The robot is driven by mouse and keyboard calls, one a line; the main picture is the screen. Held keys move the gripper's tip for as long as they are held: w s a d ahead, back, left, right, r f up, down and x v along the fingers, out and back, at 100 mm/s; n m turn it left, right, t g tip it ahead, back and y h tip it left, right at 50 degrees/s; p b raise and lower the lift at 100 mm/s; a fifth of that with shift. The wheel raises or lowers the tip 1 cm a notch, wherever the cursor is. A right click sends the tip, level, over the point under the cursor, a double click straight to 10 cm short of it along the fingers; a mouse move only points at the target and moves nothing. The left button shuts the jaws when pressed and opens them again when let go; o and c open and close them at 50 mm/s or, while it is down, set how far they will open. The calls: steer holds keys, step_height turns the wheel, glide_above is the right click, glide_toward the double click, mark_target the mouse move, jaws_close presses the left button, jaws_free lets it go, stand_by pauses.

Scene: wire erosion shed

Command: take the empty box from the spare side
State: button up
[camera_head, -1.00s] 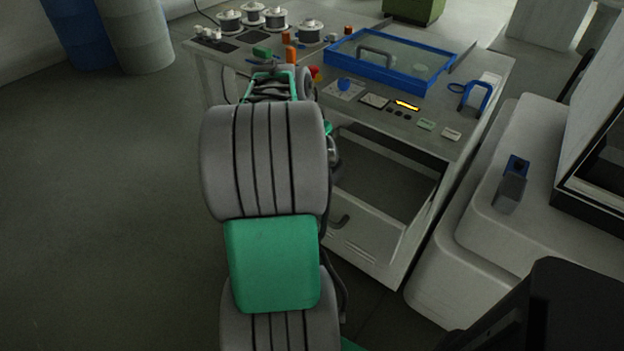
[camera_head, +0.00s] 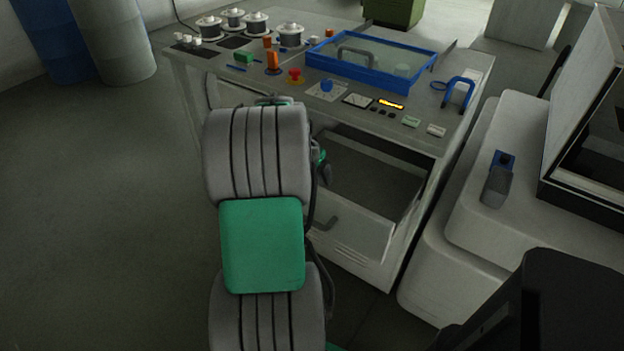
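I cannot make out an empty box or a marked spare side in the head view. The grey bench (camera_head: 455,135) has a pulled-out drawer (camera_head: 345,232) below its top, with a dark handle on its front. The visible part of the drawer's inside looks bare; its left part is hidden behind my arm. My arm reaches forward along the drawer's left side. My gripper is hidden behind the arm's forward links, so its fingers and anything in them do not show.
On the bench top are several wire spools (camera_head: 290,36), a green block (camera_head: 243,57), an orange upright piece (camera_head: 273,61), a red button (camera_head: 295,75) and a blue-framed glass cover (camera_head: 370,77). A pale machine (camera_head: 490,235) stands close on the right. Floor is clear at left.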

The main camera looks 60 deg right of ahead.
steer(key=shift+f, duration=0.25)
steer(key=shift+c, duration=0.3)
steer(key=c, duration=1.5)
